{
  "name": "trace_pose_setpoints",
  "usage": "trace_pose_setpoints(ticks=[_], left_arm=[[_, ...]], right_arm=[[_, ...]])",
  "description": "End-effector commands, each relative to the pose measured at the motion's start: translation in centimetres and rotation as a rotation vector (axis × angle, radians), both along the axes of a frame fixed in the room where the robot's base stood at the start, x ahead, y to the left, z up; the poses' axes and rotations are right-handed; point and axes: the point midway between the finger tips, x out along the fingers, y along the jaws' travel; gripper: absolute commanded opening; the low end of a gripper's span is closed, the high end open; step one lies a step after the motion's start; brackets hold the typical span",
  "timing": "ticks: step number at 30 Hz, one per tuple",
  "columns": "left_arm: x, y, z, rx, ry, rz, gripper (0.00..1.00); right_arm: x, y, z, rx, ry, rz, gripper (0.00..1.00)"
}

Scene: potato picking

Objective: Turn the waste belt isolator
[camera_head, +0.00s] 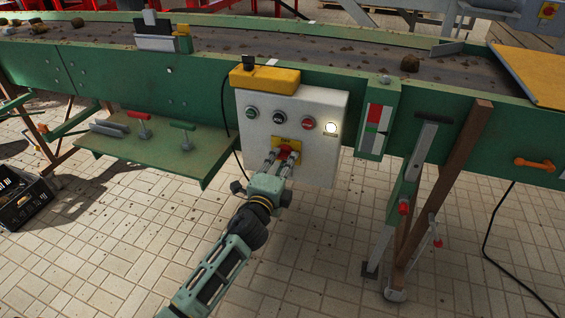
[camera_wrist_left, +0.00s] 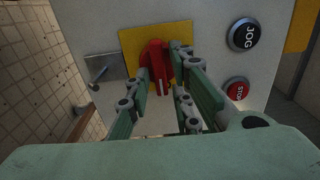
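The isolator is a red rotary handle (camera_wrist_left: 156,62) on a yellow plate (camera_wrist_left: 131,43), low on the front of a pale control box (camera_head: 315,165). In the head view the red handle (camera_head: 286,152) shows between my left gripper's fingertips. My left gripper (camera_head: 283,160) reaches up to it from below. In the left wrist view the gripper's fingers (camera_wrist_left: 160,72) stand apart, one on each side of the handle; whether they touch it I cannot tell. The handle's grip points downward in that view. My right gripper is not in view.
Above the isolator sit a green button (camera_head: 252,112), a black JOG button (camera_head: 279,116), a red STOP button (camera_head: 308,122) and a lit lamp (camera_head: 331,128). A green shelf (camera_head: 160,148) with tools is at the left. A brown leg (camera_head: 447,190) stands at the right.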

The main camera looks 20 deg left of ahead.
Motion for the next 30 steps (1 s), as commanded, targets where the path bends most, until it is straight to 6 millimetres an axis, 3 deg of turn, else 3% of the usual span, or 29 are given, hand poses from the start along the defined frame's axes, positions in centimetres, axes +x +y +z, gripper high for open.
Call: trace_pose_setpoints(ticks=[14, 30], left_arm=[[-0.7, 0.1, -0.1, -0.002, 0.002, 0.002, 0.30], [-10.4, 0.4, -0.2, -0.004, 0.003, 0.001, 0.30]], right_arm=[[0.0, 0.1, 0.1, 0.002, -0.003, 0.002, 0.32], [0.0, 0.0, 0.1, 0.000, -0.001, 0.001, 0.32]])
